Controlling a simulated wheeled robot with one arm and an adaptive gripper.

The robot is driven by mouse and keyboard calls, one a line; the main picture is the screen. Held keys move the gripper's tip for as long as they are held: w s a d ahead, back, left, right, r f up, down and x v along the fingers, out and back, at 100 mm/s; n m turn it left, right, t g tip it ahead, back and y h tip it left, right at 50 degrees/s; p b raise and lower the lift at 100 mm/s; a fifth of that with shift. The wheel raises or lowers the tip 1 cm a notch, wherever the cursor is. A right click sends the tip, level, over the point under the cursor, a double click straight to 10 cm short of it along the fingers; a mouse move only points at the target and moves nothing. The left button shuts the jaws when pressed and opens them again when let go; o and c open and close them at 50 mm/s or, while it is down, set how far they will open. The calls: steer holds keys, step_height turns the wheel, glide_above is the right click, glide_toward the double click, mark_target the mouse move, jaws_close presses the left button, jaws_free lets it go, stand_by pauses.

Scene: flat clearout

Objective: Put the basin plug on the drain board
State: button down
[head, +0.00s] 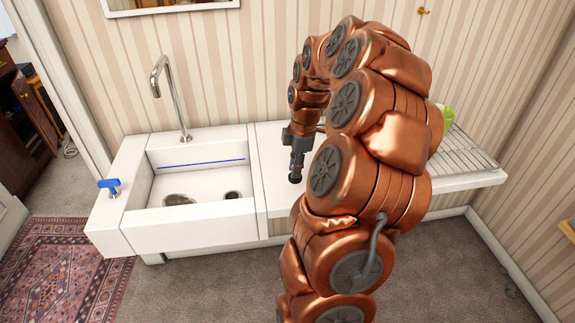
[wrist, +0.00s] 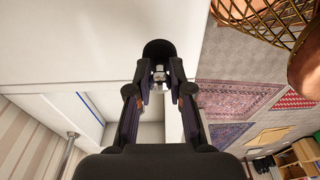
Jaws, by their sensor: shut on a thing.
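My gripper (head: 297,160) is shut on the black basin plug (head: 295,178), which hangs below it above the white counter, just right of the basin. In the wrist view both fingers of my gripper (wrist: 159,88) close on the plug's metal stem, with its round black disc (wrist: 158,48) beyond the fingertips. The drain board (head: 467,153), a ribbed metal surface, lies at the right end of the counter. My arm hides part of it and the counter's middle.
The white basin (head: 205,178) lies left, with a dark drain hole (head: 233,195) and a brownish object (head: 178,199) on its floor. A tall tap (head: 167,95) rises behind it. A blue handle (head: 110,185) stands left. A green object (head: 447,114) is by the drain board.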

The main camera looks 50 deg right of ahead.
steer(key=shift+w+d+f+p, duration=0.1)
steer(key=shift+w+d+p, duration=0.1)
steer(key=shift+w, duration=0.5)
steer(key=shift+w+d+p, duration=0.15)
steer(key=shift+w+d, duration=0.1)
steer(key=shift+w, duration=0.45)
steer(key=shift+w+d+f+p, duration=0.1)
steer(key=shift+w+d+p, duration=0.1)
steer(key=shift+w, duration=0.5)
step_height(320, 180, down, 3)
steer(key=shift+s+f+p, duration=0.1)
steer(key=shift+p, duration=0.6)
steer(key=shift+f, duration=0.15)
steer(key=shift+f, duration=0.15)
steer(key=c, duration=1.1)
jaws_free()
steer(key=shift+o, duration=0.2)
